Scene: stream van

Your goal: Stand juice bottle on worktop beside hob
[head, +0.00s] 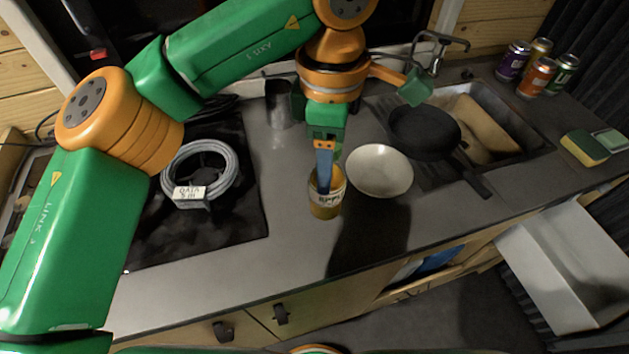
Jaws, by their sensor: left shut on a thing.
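The juice bottle (326,207) is a short amber container with a pale label, partly lettered. It stands upright at the worktop (290,240), right of the black hob (240,215) and left of a white bowl. My left gripper (324,180) reaches down from above and is shut on the bottle; its blue finger covers the bottle's upper part. Whether the base touches the worktop is hard to tell. My right gripper is not in view.
A coiled cable (228,170) with a tag lies on the hob. The white bowl (380,170) is close right of the bottle. A black pan (425,133) sits by the sink (520,135). Several cans (540,76) and a sponge (584,148) are far right. The front worktop is clear.

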